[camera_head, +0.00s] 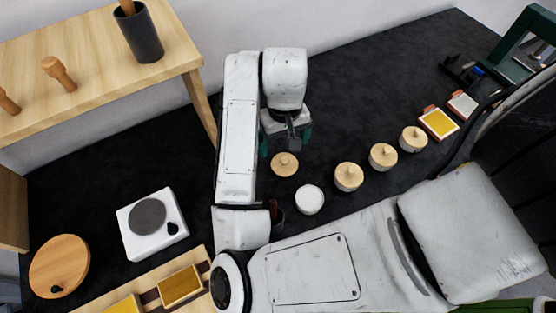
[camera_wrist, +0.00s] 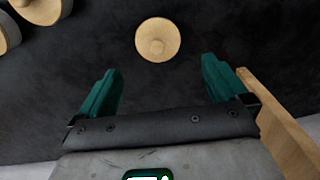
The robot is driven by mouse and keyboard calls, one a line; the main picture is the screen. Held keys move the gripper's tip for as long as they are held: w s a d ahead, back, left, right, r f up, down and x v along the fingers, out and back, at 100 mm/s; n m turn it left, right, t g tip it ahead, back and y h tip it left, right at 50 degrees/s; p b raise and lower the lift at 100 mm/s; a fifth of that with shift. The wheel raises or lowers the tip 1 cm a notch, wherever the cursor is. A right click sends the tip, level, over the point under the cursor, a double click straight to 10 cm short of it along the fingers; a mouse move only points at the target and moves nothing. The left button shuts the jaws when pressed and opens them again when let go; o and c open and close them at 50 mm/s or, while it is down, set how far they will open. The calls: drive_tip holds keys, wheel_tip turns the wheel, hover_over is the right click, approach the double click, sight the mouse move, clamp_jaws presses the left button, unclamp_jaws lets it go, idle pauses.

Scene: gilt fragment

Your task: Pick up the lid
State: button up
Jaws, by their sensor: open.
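A round pale wooden lid with a small central knob (camera_head: 285,164) lies on the dark tabletop, apart from the jars. In the wrist view the lid (camera_wrist: 158,39) is near the top middle, ahead of the fingertips and between their lines. My gripper (camera_head: 287,141) points down just behind the lid in the head view. In the wrist view its teal fingers (camera_wrist: 160,66) are spread apart with nothing between them. A white-topped round jar without a wooden lid (camera_head: 309,200) stands just in front of the lid.
Several wooden-lidded jars (camera_head: 349,177) stand in a row to the right. A wooden stand (camera_head: 165,65) with a dark cup (camera_head: 139,38) is at the left. A white scale (camera_head: 152,224) and a wooden disc (camera_head: 59,266) sit front left. Dark tabletop around the lid is mostly clear.

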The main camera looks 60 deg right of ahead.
sight(285, 160)
wheel_tip(285, 160, down, 2)
drive_tip(key=shift+w+f, duration=0.1)
drive_tip(key=shift+f, duration=0.15)
drive_tip(key=shift+s+a+f+p, duration=0.1)
drive_tip(key=shift+s+f+p, duration=0.1)
drive_tip(key=shift+f, duration=0.75)
drive_tip(key=shift+s+a+f+p, duration=0.15)
drive_tip(key=shift+f+p, duration=0.1)
drive_tip(key=shift+f, duration=0.75)
drive_tip(key=shift+s+d+f+p, duration=0.1)
drive_tip(key=shift+s+f+p, duration=0.1)
drive_tip(key=shift+f, duration=0.75)
drive_tip(key=c, duration=1)
